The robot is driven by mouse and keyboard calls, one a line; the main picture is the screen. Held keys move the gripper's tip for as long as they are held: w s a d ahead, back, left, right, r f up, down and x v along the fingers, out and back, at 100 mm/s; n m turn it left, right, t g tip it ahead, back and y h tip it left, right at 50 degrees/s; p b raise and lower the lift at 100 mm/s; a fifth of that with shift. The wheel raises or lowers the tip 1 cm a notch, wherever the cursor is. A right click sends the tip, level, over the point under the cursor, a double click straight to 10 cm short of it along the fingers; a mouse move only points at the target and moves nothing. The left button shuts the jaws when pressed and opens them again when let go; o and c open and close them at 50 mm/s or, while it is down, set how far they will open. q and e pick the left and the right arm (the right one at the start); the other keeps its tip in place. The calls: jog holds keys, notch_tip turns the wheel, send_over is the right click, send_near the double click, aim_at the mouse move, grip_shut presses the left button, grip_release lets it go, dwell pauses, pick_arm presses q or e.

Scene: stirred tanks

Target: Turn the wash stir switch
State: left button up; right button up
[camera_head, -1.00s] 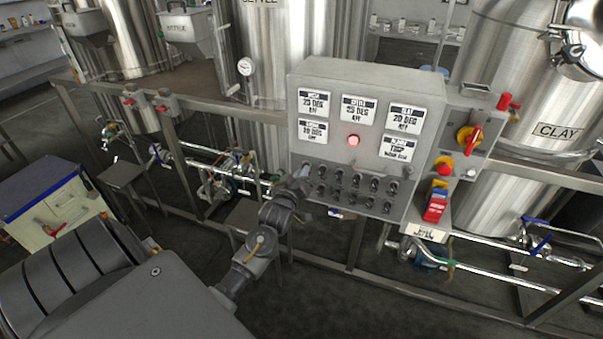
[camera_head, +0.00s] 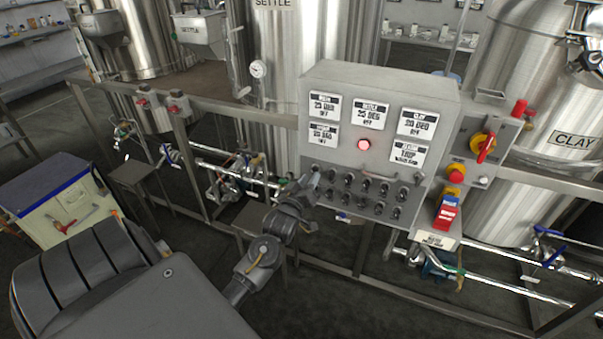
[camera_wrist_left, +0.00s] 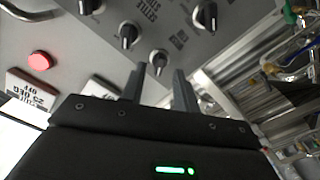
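The grey control panel (camera_head: 383,90) carries two rows of small dark switches (camera_head: 365,187) below its white displays and a lit red lamp (camera_head: 363,144). My left gripper (camera_head: 315,174) is at the left end of the switch rows. In the left wrist view my left gripper (camera_wrist_left: 158,72) is open, its two dark fingers apart. A switch knob (camera_wrist_left: 157,60) stands just beyond the fingertips, in line with the gap; contact cannot be told. Other knobs (camera_wrist_left: 128,35) are close by. The small labels are too blurred to tell which is the wash stir switch. My right gripper is not in view.
A red and yellow rotary switch (camera_head: 484,146) and a red button (camera_head: 456,173) are on the box right of the panel. Steel tanks (camera_head: 284,60) stand behind, a rail (camera_head: 225,108) runs across to the left, and pipes with valves lie below. A cabinet (camera_head: 62,215) stands at left.

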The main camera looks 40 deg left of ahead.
pick_arm(q)
jog(key=b+v, duration=0.1)
jog(key=v, duration=0.7)
jog(key=shift+s+d+b, duration=0.15)
jog(key=shift+s+b, duration=0.2)
jog(key=d+f+m+g+h, duration=0.25)
jog(key=f+m+g, duration=0.2)
jog(key=f, duration=1.65)
jog(key=s+d+f+m+g+h, duration=0.1)
jog(key=s+d+f+m+g, duration=0.15)
jog(key=s+f, duration=0.45)
jog(key=s+d+f+m+g+h, duration=0.1)
jog(key=s+d+f+m, duration=0.15)
jog(key=f, duration=0.85)
jog(key=s+d+f+m+g, duration=0.1)
jog(key=s+d+f+g, duration=0.1)
jog(key=s+f, duration=0.4)
jog(key=s+d+f+m+g+h, duration=0.1)
jog(key=s+f, duration=0.4)
jog(key=s, duration=1)
jog(key=s+d+f+m+g, duration=0.1)
jog(key=s+d+f+g, duration=0.3)
jog(key=s, duration=0.7)
notch_tip(320, 180, down, 3)
jog(key=shift+s+r+g, duration=0.15)
jog(key=shift+s+g, duration=0.15)
jog(key=shift+g, duration=0.2)
